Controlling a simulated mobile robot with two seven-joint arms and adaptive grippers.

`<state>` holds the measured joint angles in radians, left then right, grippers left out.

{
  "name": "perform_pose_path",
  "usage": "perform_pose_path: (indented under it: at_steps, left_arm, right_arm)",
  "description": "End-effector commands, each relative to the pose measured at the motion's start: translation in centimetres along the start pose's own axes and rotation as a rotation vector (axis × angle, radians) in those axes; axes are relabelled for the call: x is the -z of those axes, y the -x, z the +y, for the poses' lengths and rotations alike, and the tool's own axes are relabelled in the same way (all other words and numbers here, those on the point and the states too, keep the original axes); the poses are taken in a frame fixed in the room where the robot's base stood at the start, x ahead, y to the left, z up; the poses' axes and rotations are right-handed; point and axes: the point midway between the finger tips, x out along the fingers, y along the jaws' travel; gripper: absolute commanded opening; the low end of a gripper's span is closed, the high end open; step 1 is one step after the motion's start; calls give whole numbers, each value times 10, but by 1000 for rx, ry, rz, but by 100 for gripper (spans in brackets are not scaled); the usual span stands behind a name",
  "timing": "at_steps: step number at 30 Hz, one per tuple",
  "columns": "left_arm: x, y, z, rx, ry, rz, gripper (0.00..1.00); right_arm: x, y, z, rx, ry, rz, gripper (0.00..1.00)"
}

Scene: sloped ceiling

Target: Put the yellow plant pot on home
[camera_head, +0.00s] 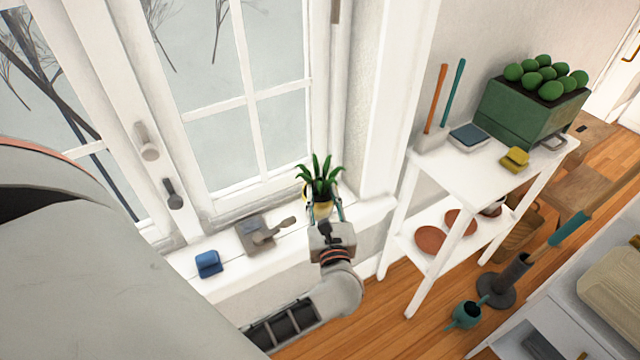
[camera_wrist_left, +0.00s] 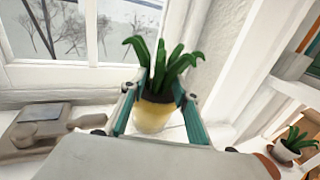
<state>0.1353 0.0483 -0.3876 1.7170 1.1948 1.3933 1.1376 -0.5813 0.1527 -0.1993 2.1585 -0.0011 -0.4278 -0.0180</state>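The yellow plant pot (camera_head: 322,209), with a spiky green plant in it, is at the right end of the white windowsill (camera_head: 375,212). The pot also shows in the left wrist view (camera_wrist_left: 153,116). My left gripper (camera_head: 326,206) has its teal fingers on either side of the pot, and the pot also sits between the fingertips in the left wrist view (camera_wrist_left: 160,95). Whether the fingers press on the pot is not clear. Its contact with the sill is partly hidden by my gripper. My right gripper is not in view. Nothing is visibly marked as home.
A grey block with a handle (camera_head: 257,233) and a blue object (camera_head: 208,263) lie on the sill to the left. The window frame and wall are close behind. A white shelf (camera_head: 462,178) stands right, holding a green crate (camera_head: 515,115) and a yellow object (camera_head: 515,158).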

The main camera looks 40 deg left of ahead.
Motion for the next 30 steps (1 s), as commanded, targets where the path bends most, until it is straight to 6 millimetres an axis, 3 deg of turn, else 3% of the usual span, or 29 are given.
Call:
perform_pose_path:
  at_steps: [3, 9, 18, 20, 25, 28, 30]
  left_arm:
    - [2, 27, 0, 1, 0, 5, 30]
    - [1, 61, 0, 0, -1, 2, 30]
    - [-9, 81, -1, 34, -81, -45, 30]
    - [-19, 83, -3, 75, -184, -102, 30]
    - [-52, 109, -24, 246, -704, -384, 30]
    - [-54, 137, -41, 342, -1071, -580, 30]
    - [-45, 159, -50, 402, -1332, -720, 30]
  right_arm:
    - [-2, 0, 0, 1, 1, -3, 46]
    - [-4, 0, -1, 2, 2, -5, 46]
    - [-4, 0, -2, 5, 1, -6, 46]
    - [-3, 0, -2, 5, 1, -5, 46]
    - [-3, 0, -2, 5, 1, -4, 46]
    - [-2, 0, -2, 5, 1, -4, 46]
    - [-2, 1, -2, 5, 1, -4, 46]
